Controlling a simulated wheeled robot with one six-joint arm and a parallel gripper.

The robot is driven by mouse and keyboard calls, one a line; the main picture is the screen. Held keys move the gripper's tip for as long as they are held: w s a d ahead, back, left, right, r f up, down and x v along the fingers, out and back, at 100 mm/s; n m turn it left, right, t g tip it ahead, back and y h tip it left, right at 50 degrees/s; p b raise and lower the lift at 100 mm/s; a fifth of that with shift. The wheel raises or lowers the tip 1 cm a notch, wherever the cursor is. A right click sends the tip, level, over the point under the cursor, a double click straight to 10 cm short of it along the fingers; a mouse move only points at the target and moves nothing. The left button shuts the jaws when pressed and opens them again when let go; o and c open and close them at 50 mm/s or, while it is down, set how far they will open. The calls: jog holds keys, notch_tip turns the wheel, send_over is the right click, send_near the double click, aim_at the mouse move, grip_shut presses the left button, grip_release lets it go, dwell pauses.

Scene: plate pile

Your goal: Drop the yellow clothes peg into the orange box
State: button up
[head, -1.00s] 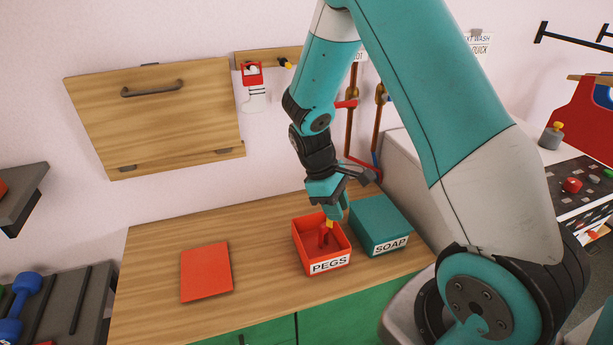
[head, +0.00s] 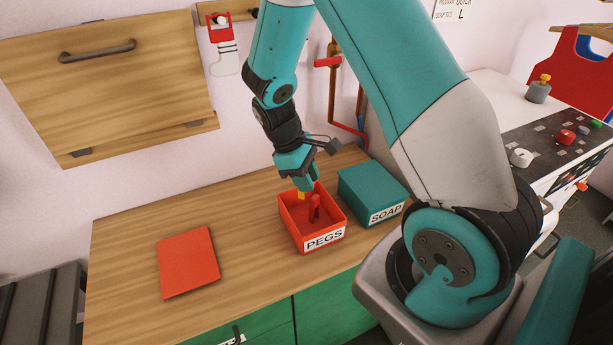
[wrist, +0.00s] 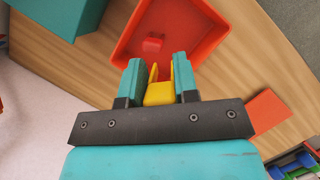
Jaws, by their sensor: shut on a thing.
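The orange box (head: 287,226) labelled PEGS stands open on the wooden counter, with a red peg (head: 314,208) upright inside. The box also shows in the wrist view (wrist: 205,30), with the red peg (wrist: 153,44) in it. My gripper (head: 303,187) points down at the box's back left part. The wrist view shows my gripper (wrist: 158,82) shut on the yellow clothes peg (wrist: 159,95).
A teal SOAP box (head: 370,190) stands right of the orange box. A flat orange-red lid or board (head: 188,262) lies on the counter (head: 130,250) to the left. The counter between them is clear. A wooden flap (head: 105,75) hangs on the wall behind.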

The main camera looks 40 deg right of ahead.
jog(key=shift+f, duration=0.25)
jog(key=o, duration=1)
jog(key=b+v, duration=0.1)
jog(key=v, duration=1.6)
jog(key=shift+w+r, duration=0.15)
jog(key=s+a+r+t+y, duration=0.1)
jog(key=s+a+y, duration=0.1)
jog(key=s+a, duration=0.4)
jog(key=s+a+r+t+y, duration=0.1)
jog(key=s+a+y, duration=0.1)
jog(key=s+a, duration=0.4)
jog(key=s+a+r+n+t+y, duration=0.1)
jog(key=s+a+r+y, duration=0.1)
jog(key=s+a, duration=0.4)
jog(key=shift+s+t, duration=0.4)
jog(key=shift+s, duration=1.35)
